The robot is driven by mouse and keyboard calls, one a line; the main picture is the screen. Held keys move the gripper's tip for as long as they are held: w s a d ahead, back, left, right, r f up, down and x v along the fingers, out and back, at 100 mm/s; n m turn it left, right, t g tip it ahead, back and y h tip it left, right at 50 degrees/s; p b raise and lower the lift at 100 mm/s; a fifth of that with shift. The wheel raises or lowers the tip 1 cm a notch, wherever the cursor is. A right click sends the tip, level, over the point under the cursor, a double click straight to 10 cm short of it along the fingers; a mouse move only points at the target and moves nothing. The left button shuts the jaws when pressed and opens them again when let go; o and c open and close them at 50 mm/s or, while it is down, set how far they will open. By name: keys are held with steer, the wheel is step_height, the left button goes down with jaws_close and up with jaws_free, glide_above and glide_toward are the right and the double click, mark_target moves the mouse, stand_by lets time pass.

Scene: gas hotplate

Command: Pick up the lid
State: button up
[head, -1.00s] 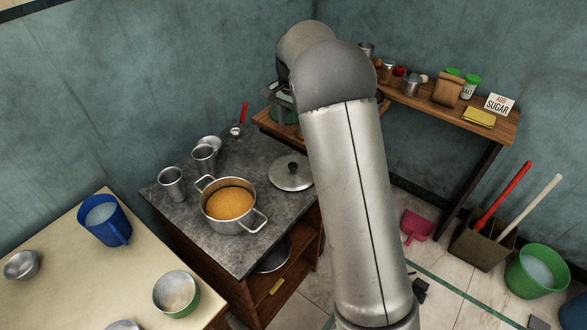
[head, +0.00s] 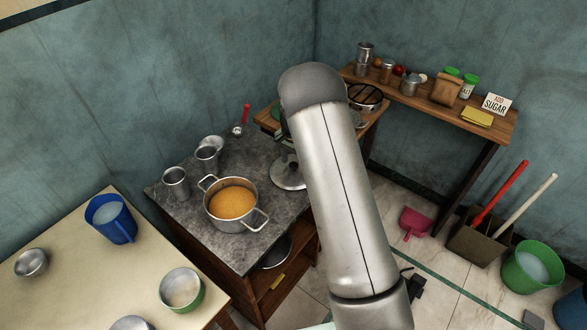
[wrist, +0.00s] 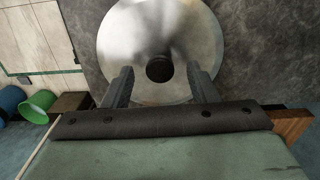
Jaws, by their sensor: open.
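The lid is a round steel disc with a dark knob, lying on the grey stone counter. In the head view the lid (head: 289,173) shows in part, to the right of the pot of orange food (head: 232,203), with my arm covering the rest. In the wrist view the lid (wrist: 185,35) fills the upper middle, and its black knob (wrist: 159,69) lies between the tips of my gripper (wrist: 160,80). My gripper is open, one finger on each side of the knob. I cannot tell the height of the fingertips over the lid.
Steel cups (head: 174,183) stand at the counter's left edge. A cream table (head: 75,262) with a blue jug (head: 110,219) is at the lower left. A wooden shelf (head: 432,105) with jars runs along the back right wall. The counter's front part is clear.

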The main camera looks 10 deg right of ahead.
steer(key=shift+f, duration=0.45)
steer(key=shift+c, duration=0.3)
steer(key=c, duration=1)
steer(key=shift+c, duration=0.2)
steer(key=shift+r, duration=0.1)
